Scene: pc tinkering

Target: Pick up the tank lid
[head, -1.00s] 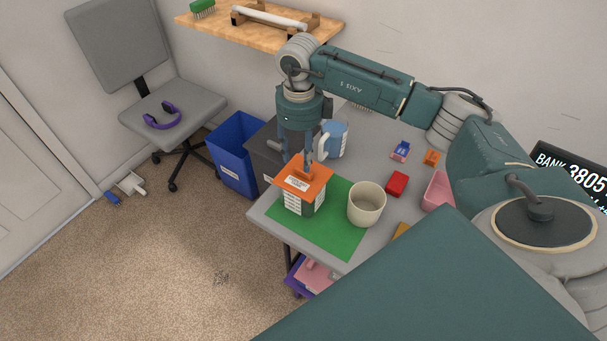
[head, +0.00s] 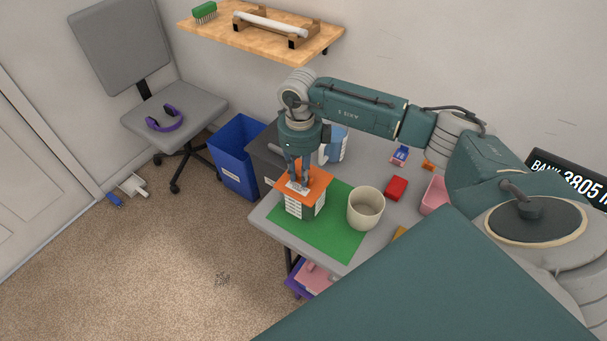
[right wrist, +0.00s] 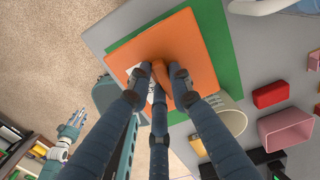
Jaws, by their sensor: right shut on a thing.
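The tank lid (head: 317,186) is a flat orange square on top of the box-shaped tank (head: 305,207), which has white printed labels and stands on a green mat (head: 343,238). My right gripper (head: 299,186) reaches down onto the lid from above. In the right wrist view, its dark fingers (right wrist: 160,82) are shut around the orange knob (right wrist: 161,70) in the middle of the lid (right wrist: 192,47). The lid looks seated on the tank. At the lower left of the right wrist view, what looks like my left gripper (right wrist: 74,122) shows small; its jaws are unclear.
A beige cup (head: 366,208) stands close right of the tank. A blue and white mug (head: 337,143) is behind. A red block (head: 396,188) and a pink container (head: 435,195) lie farther right. A blue bin (head: 238,155) stands left of the table; a wooden shelf (head: 262,35) hangs above.

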